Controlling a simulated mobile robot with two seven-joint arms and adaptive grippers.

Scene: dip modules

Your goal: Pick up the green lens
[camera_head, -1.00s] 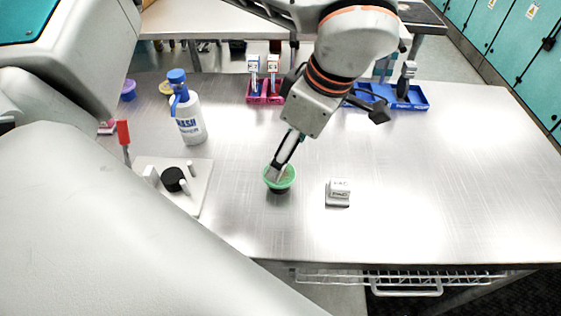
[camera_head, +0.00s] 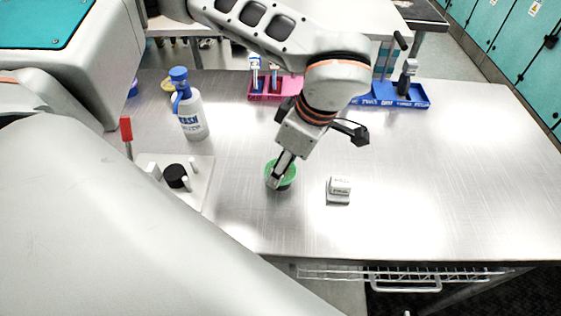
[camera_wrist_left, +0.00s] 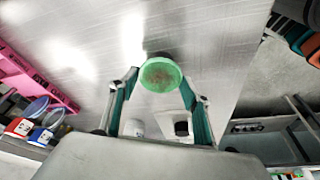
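The green lens (camera_head: 290,170) is a small round piece with a green top and a dark lower part. It stands on the metal table, left of its middle. In the left wrist view the lens (camera_wrist_left: 161,76) lies between my left fingertips. My left gripper (camera_head: 274,182) reaches down to the lens and covers part of it. Its fingers (camera_wrist_left: 160,85) are spread to either side of the lens, and I cannot tell whether they touch it. My right gripper is not in view.
A small white block (camera_head: 340,186) stands right of the lens. A pegged plate (camera_head: 205,175), a red-handled tool (camera_head: 126,130) and a wash bottle (camera_head: 193,122) are on the left. A pink rack (camera_head: 262,95) and a blue rack (camera_head: 415,98) stand behind. The table's right side is clear.

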